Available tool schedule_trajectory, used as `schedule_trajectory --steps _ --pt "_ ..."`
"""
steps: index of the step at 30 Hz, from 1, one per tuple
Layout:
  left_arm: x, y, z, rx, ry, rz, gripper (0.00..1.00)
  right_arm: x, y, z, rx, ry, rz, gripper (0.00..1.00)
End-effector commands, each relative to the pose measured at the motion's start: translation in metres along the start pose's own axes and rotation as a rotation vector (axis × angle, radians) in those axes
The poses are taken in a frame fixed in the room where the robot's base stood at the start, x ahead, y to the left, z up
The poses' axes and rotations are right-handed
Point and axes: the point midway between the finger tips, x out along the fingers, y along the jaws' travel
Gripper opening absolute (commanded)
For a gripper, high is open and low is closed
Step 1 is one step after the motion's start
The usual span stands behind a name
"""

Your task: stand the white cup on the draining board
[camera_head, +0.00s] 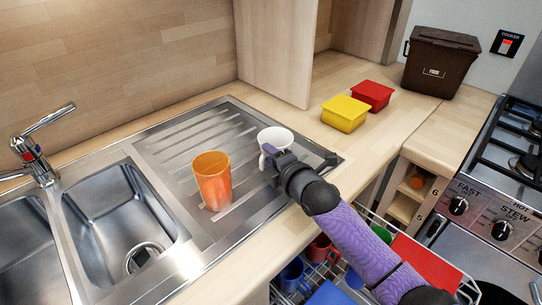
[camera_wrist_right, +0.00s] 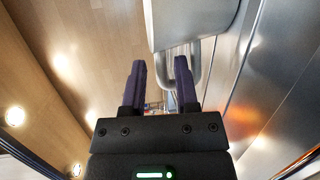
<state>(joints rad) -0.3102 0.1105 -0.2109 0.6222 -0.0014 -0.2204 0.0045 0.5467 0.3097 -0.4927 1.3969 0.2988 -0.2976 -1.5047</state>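The white cup (camera_head: 276,137) is upright at the right end of the draining board (camera_head: 165,150). I cannot tell whether its base rests fully on the metal. My right gripper (camera_head: 270,165) is at the cup's near side, by its handle. In the right wrist view the cup (camera_wrist_right: 190,20) is just beyond the fingertips, with its handle loop by the right-hand finger. The fingers (camera_wrist_right: 160,72) are apart, with a clear gap, and do not appear closed on the handle. My left gripper is out of view.
An orange cup (camera_head: 212,181) stands on the draining board left of the white cup. The sink bowl (camera_head: 115,215) is further left. Yellow (camera_head: 345,114) and red (camera_head: 372,95) tubs sit on the worktop behind. A open rack with mugs (camera_head: 322,248) is below my right arm.

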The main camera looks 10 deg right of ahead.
Motion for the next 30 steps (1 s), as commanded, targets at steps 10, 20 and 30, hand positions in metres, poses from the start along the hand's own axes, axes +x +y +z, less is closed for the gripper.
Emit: schedule_trajectory --steps 10,20,30 --pt "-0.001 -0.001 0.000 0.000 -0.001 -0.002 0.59 0.000 0.002 0.000 0.000 0.000 0.001 0.52" --pt "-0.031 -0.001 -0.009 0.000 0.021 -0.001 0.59 -0.065 0.006 0.000 -0.002 0.001 -0.001 0.52" --pt "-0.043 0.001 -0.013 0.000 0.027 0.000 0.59 -0.118 0.002 0.000 -0.001 0.000 0.000 0.52"
